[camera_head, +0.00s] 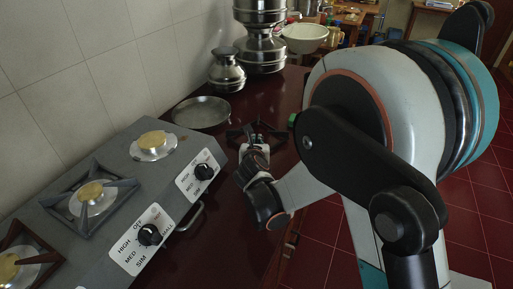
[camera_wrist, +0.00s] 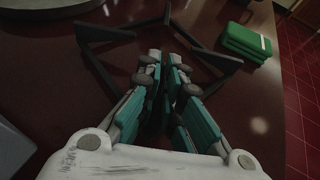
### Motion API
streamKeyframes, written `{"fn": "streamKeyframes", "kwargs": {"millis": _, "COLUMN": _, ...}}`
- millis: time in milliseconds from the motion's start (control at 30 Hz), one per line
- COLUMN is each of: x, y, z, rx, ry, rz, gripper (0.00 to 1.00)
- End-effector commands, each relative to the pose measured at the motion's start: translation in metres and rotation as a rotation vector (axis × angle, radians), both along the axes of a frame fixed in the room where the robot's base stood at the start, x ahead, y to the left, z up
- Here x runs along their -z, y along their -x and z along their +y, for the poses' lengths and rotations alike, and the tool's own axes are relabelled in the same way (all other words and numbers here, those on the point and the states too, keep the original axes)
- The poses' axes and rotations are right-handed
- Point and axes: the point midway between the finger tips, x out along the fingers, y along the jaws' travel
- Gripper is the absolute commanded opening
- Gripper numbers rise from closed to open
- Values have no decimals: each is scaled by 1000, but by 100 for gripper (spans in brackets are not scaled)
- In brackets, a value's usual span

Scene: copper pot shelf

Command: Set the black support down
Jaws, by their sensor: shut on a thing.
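The black support (camera_head: 237,133) is a dark metal frame with several arms, over the dark red counter beyond the stove's far end. In the wrist view, the black support (camera_wrist: 104,32) spreads out on both sides of my fingers. My gripper (camera_head: 257,140) reaches down at its middle. In the wrist view, my gripper (camera_wrist: 166,65) has its teal-padded fingers close together, shut on the support. The exact grip point is hidden between the fingers. The support looks level and at or just above the counter; I cannot tell whether it touches.
The grey stove (camera_head: 120,185) with brass burners and knobs is at left; another black support (camera_head: 113,188) sits on it. A round metal plate (camera_head: 202,112) lies behind it, near stacked metal pots (camera_head: 262,50). A green box (camera_wrist: 246,41) is close at right, near the counter edge.

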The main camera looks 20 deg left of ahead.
Motion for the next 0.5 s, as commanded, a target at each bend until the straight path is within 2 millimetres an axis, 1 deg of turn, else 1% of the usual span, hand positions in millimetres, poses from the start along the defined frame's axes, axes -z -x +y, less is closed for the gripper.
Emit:
{"fn": "streamKeyframes", "kwargs": {"millis": 33, "x": 7, "y": 0, "z": 0, "rx": 0, "ry": 0, "rz": -1, "gripper": 0}}
{"fn": "streamKeyframes", "kwargs": {"millis": 67, "x": 8, "y": 0, "z": 0, "rx": -1, "ry": -1, "rz": -1, "gripper": 0}}
{"fn": "streamKeyframes", "kwargs": {"millis": 400, "x": 9, "y": 0, "z": 0, "rx": 0, "ry": 0, "rz": -1, "gripper": 0}}
{"fn": "streamKeyframes", "kwargs": {"millis": 433, "x": 9, "y": 0, "z": 0, "rx": 0, "ry": 0, "rz": 0, "gripper": 13}}
{"fn": "streamKeyframes", "kwargs": {"millis": 500, "x": 9, "y": 0, "z": 0, "rx": 0, "ry": 0, "rz": 0, "gripper": 26}}
